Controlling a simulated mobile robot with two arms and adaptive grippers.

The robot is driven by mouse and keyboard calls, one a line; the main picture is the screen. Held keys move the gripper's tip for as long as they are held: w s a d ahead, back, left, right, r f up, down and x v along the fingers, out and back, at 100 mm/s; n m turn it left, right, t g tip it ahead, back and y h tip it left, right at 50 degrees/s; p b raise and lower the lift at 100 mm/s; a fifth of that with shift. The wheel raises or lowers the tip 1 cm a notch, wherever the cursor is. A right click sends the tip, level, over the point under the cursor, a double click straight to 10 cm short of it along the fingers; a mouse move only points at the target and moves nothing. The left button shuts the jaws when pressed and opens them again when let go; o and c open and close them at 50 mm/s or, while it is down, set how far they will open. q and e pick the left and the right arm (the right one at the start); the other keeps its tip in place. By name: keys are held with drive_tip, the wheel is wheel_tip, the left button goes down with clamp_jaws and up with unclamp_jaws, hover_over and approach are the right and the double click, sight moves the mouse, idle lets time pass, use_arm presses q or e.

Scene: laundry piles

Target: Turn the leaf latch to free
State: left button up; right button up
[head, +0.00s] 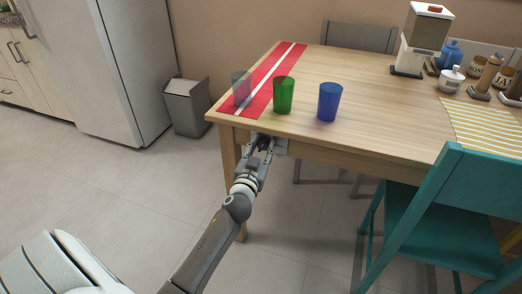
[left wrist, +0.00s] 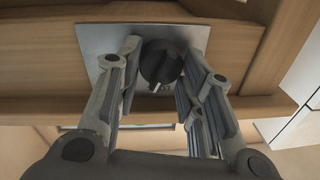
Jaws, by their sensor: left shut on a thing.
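The leaf latch (left wrist: 161,60) is a round black knob with a pale mark at its lower edge. It sits on a square metal plate (left wrist: 97,42) on the wood below the tabletop. In the left wrist view my left gripper (left wrist: 160,72) has one finger on each side of the knob and is shut on it. In the head view my left gripper (head: 263,142) reaches under the near left edge of the table (head: 350,75). My right gripper is not in view.
A clear cup (head: 241,89) and a green cup (head: 284,95) stand by the red runner (head: 262,80), with a blue cup (head: 329,101) to the right. A teal chair (head: 430,215) stands at right, a grey bin (head: 187,107) at left.

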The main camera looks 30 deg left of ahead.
use_arm(q)
drive_tip(key=m, duration=0.6)
drive_tip(key=shift+f+m+t+b, duration=0.15)
drive_tip(key=shift+m+t+b, duration=0.15)
drive_tip(key=shift+m, duration=0.1)
drive_tip(key=m, duration=0.3)
drive_tip(key=shift+m+h, duration=0.3)
drive_tip(key=shift+m, duration=0.1)
drive_tip(key=shift+f+m, duration=0.1)
drive_tip(key=shift+m, duration=1.7)
drive_tip(key=shift+m+t+h, duration=0.3)
drive_tip(key=shift+h, duration=0.1)
drive_tip(key=o, duration=1)
drive_tip(key=shift+d, duration=0.1)
drive_tip(key=shift+o, duration=0.2)
drive_tip(key=shift+s, duration=0.1)
drive_tip(key=v, duration=1.1)
drive_tip(key=shift+s, duration=0.35)
